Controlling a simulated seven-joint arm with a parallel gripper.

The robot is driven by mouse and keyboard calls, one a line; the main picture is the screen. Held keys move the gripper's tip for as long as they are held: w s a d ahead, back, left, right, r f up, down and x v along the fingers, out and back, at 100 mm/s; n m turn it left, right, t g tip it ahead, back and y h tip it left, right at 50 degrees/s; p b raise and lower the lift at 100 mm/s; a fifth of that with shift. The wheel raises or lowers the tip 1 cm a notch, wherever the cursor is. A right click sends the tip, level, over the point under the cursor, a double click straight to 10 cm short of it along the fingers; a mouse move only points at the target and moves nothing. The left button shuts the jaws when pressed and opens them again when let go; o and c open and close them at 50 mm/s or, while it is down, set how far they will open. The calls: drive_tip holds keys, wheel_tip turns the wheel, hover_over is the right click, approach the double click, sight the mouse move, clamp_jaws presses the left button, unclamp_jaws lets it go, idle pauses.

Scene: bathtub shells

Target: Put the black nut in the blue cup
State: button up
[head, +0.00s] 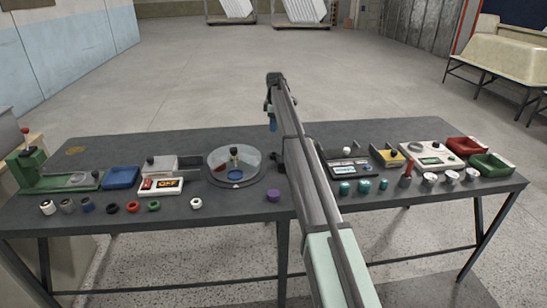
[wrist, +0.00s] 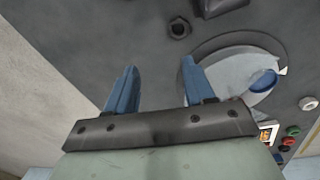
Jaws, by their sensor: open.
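The black nut (head: 113,208) lies on the front part of the grey table, left of a red nut, in the head view. The small dark blue cup (head: 87,205) stands just left of it, in a row with a grey and a white cup. My gripper (head: 272,124) is raised over the far side of the table, well to the right of both. In the wrist view, its blue fingers (wrist: 160,68) are apart with nothing between them.
A round clear-walled dish (head: 234,182) stands mid-table, near an OFF display box (head: 168,185). A red nut (head: 133,207), green nut (head: 154,205) and white nut (head: 196,203) line the front. A dark ring-like part (wrist: 179,28) shows in the wrist view.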

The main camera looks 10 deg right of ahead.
drive_tip(key=s+n, duration=0.1)
drive_tip(key=n, duration=0.5)
drive_tip(key=n+g, duration=0.1)
drive_tip(key=n, duration=0.3)
hover_over(275, 153)
drive_tip(key=f, duration=0.7)
drive_tip(key=shift+s+a+f, duration=0.1)
drive_tip(key=shift+s+f, duration=0.2)
drive_tip(key=shift+f, duration=0.05)
drive_tip(key=shift+w+f, duration=0.2)
drive_tip(key=shift+f, duration=2.9)
drive_tip(key=c, duration=0.9)
